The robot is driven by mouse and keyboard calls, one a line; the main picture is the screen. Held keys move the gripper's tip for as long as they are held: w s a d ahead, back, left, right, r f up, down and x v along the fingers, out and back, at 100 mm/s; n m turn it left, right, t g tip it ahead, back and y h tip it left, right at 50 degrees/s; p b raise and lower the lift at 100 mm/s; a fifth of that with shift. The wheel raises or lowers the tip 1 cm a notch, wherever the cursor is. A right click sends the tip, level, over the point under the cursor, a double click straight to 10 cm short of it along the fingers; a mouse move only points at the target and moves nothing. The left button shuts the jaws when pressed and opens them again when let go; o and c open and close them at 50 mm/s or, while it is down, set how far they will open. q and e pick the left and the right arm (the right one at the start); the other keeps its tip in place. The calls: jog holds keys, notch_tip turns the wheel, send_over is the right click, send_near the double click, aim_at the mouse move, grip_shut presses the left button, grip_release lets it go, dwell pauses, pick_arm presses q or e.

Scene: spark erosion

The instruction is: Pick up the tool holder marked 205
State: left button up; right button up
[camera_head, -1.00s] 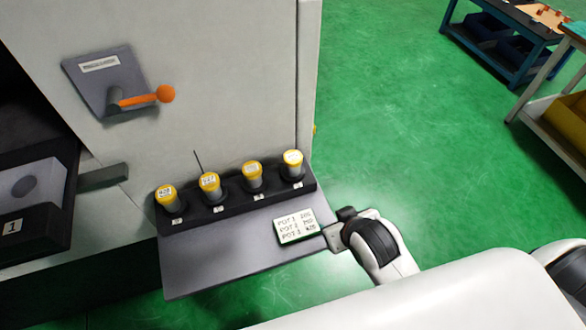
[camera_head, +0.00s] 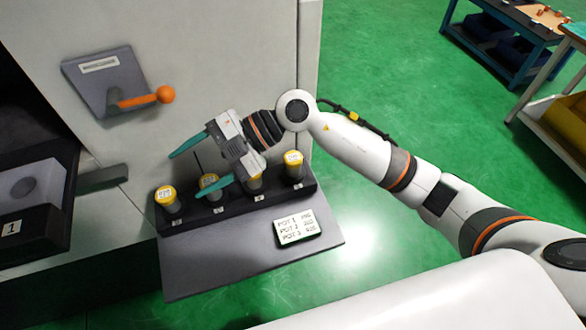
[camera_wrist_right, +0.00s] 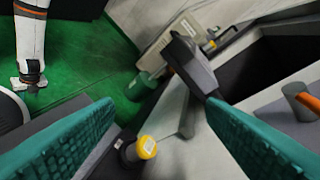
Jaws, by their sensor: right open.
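Several yellow-topped tool holders stand upright in a dark rack (camera_head: 235,207): a far-left one (camera_head: 166,197), a second one (camera_head: 208,182), a third one partly hidden (camera_head: 254,185) and a far-right one (camera_head: 293,160). Their top labels are too small to read surely, so I cannot tell which is 205. My right gripper (camera_head: 186,173) is open above the rack's left half, its teal fingers spread and empty, one finger partly covering the second holder. In the right wrist view one yellow top (camera_wrist_right: 147,147) shows between the fingers. My left gripper (camera_wrist_right: 29,82) appears small there; its jaws are unclear.
A small text card (camera_head: 297,230) lies on the grey shelf (camera_head: 215,262) in front of the rack. Behind are a machine wall with an orange-knobbed lever (camera_head: 164,94) and, left, an open drawer (camera_head: 60,190) marked 1. The shelf's front is clear.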

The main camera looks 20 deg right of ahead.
jog(key=w+d+f+m+h, duration=0.1)
jog(key=w+d+f+h, duration=0.3)
jog(key=d+f+h, duration=0.3)
jog(key=r+m+t+h, duration=0.1)
jog(key=r+m+h, duration=0.1)
jog(key=m+h, duration=0.35)
send_over(293, 156)
jog(key=shift+s+d+f+n+h, duration=0.15)
jog(key=shift+s+n+h, duration=0.2)
jog(key=shift+n+h, duration=0.5)
notch_tip(293, 156, down, 5)
jog(key=shift+d+f+p, duration=0.1)
jog(key=shift+p, duration=0.85)
jog(key=shift+f, duration=0.6)
jog(key=shift+f+p, duration=0.3)
jog(key=shift+p, duration=0.05)
jog(key=f, duration=0.1)
jog(key=f+p, duration=0.1)
jog(key=f, duration=0.1)
jog(key=shift+w+a+f, duration=0.2)
jog(key=shift+a+f, duration=0.05)
jog(key=shift+f, duration=0.55)
jog(key=c, duration=1.2)
jog(key=shift+w+r, duration=0.1)
jog(key=shift+c, duration=0.8)
